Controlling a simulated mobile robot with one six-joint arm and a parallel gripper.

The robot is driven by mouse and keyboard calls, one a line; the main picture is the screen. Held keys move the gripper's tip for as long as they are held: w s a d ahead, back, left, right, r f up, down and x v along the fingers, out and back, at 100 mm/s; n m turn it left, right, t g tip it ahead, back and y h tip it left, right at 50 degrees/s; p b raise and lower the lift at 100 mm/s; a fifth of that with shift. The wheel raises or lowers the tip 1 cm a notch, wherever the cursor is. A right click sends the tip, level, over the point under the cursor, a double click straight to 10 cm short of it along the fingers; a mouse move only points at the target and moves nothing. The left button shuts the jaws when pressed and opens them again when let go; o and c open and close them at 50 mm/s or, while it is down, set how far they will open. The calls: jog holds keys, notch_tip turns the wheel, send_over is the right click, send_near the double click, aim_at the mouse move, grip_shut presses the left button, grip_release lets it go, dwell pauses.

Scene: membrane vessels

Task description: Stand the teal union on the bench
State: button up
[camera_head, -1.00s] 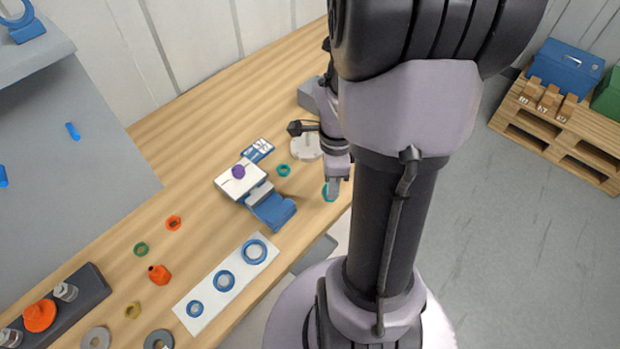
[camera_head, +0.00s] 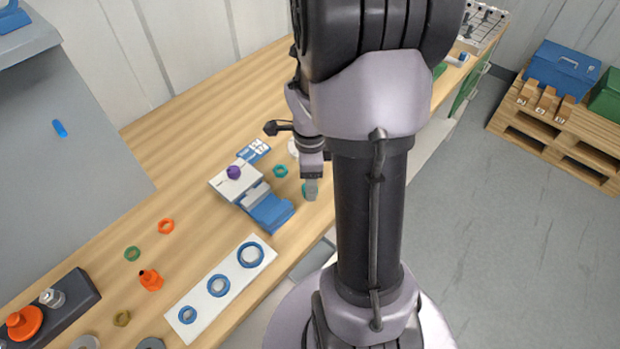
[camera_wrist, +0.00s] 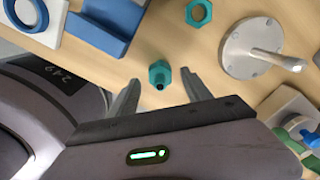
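The teal union (camera_wrist: 160,74) is a short hexagonal fitting with a narrower end and a dark opening facing my gripper. It is over the wooden bench (camera_wrist: 110,58); whether it touches the bench is unclear. My gripper (camera_wrist: 160,80) is open, with one finger on each side of the union and gaps between. In the head view, the union (camera_head: 304,189) is mostly hidden behind my gripper (camera_head: 311,190), near the bench's front edge.
A teal nut (camera_wrist: 199,13) lies close by, beside a grey round flange with a post (camera_wrist: 238,52). A white board with blue rings (camera_head: 220,284) lies nearer. Green-and-white parts (camera_wrist: 290,132) are at lower right.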

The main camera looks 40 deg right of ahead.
jog(key=shift+r, duration=0.1)
notch_tip(320, 180, up, 12)
jog(key=p, duration=0.5)
jog(key=w+a+r+n+t, duration=0.1)
jog(key=a+r+n+t, duration=0.1)
jog(key=a+r+n, duration=0.45)
jog(key=s+a+r+n+t+y+b, duration=0.1)
jog(key=s+a+r+n+t, duration=0.1)
jog(key=s+a+n, duration=0.2)
jog(key=s+a+r+n+t+y+b, duration=0.1)
jog(key=s+a+n, duration=0.3)
jog(key=a+n, duration=0.7)
jog(key=a, duration=0.2)
jog(key=shift+a+r+t+b, duration=0.3)
jog(key=shift+r+t, duration=0.1)
jog(key=shift+s, duration=0.1)
